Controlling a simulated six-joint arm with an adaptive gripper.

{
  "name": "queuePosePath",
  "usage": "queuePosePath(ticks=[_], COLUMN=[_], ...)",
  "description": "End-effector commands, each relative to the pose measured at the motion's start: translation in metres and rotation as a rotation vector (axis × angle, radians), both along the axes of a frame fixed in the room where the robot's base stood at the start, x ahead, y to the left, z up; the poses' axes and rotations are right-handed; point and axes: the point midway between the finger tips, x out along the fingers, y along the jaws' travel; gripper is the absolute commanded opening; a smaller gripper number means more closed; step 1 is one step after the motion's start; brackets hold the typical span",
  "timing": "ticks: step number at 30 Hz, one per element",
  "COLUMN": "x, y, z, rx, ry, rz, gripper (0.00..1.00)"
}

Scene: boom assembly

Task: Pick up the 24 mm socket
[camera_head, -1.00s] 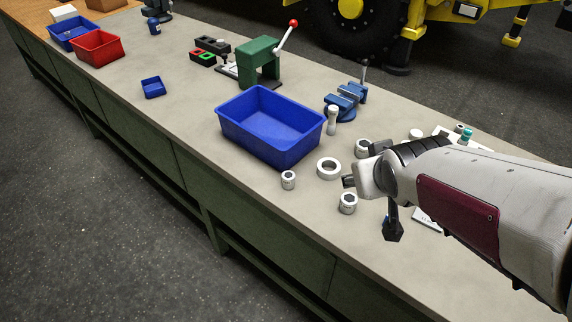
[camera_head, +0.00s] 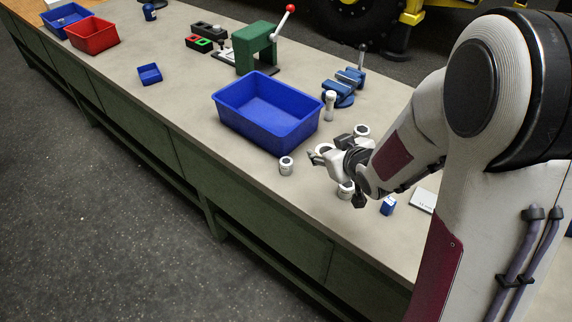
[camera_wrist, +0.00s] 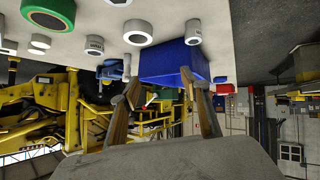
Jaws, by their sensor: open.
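Several white sockets stand on the bench; their size marks are too small to read, so I cannot tell which is 24 mm. In the head view one socket (camera_head: 286,165) is in front of the blue bin, one (camera_head: 346,190) is below my gripper and partly hidden, and one (camera_head: 362,130) is behind it. A white ring-shaped part (camera_head: 322,149) is partly hidden by my gripper. My gripper (camera_head: 325,163) is open and empty among them. In the wrist view, upside down, its fingers (camera_wrist: 160,76) are spread, with a socket (camera_wrist: 193,32) and the ring (camera_wrist: 137,32) above them.
A large blue bin (camera_head: 224,113) is just beyond the sockets. A blue vise (camera_head: 340,90) and green press (camera_head: 254,48) stand behind. A small blue block (camera_head: 388,206) and white label card (camera_head: 423,201) lie near my arm. The bench front edge is close.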

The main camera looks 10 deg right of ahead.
Motion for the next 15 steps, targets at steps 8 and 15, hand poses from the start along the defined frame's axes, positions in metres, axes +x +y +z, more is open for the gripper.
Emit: queuePosePath(ticks=[8, 15], x=[0.014, 0.018], y=[0.021, 0.041], z=[-0.037, -0.064], rx=[0.066, 0.144], ry=[-0.048, -0.094], rz=[0.081, 0.146], gripper=[0.46, 0.46])
